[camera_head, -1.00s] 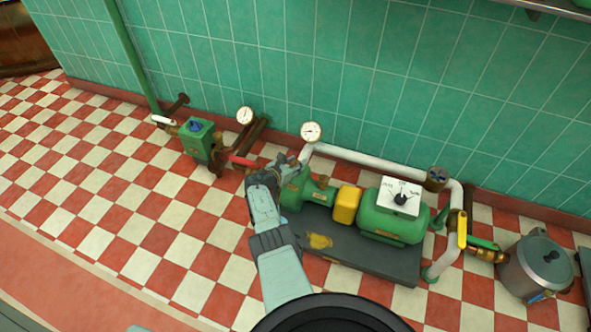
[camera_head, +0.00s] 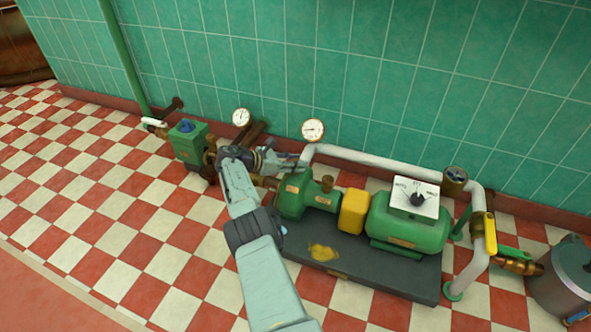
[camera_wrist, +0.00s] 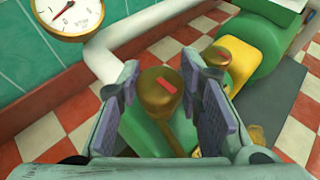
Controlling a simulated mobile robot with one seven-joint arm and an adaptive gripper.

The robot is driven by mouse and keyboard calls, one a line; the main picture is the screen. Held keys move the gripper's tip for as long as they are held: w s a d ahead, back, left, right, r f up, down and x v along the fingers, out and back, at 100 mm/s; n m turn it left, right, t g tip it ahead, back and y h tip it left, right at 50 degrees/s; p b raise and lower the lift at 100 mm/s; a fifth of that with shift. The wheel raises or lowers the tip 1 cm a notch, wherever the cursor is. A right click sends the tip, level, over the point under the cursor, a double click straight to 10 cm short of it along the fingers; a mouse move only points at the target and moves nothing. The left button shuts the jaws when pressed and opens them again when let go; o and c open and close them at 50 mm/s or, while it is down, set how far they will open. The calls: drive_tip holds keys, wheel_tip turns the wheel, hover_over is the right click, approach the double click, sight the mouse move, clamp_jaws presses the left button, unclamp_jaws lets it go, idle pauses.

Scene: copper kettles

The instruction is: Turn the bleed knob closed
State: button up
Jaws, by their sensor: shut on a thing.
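A brass knob (camera_wrist: 161,100) with a red mark on its top sits between my gripper's pads in the wrist view, above green pump casing. I take it to be the bleed knob. My gripper (camera_wrist: 165,80) is shut on it, with one purple-grey pad on each side. In the head view my gripper (camera_head: 285,162) is at the left end of the green pump (camera_head: 292,200), and it hides the held knob there. The red mark lies slanted in the wrist view.
A second brass knob (camera_head: 327,183) stands on the pump to the right, before a yellow coupling (camera_head: 353,211) and green motor (camera_head: 408,229). A white pipe (camera_head: 375,161) runs behind, beside a gauge (camera_head: 313,130). A green valve box (camera_head: 187,141) stands left. Checkered floor in front is clear.

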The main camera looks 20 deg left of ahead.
drive_tip(key=shift+w+r, duration=0.1)
idle(0.5)
drive_tip(key=o, duration=1.2)
drive_tip(key=v, duration=1.2)
drive_tip(key=shift+a, duration=0.1)
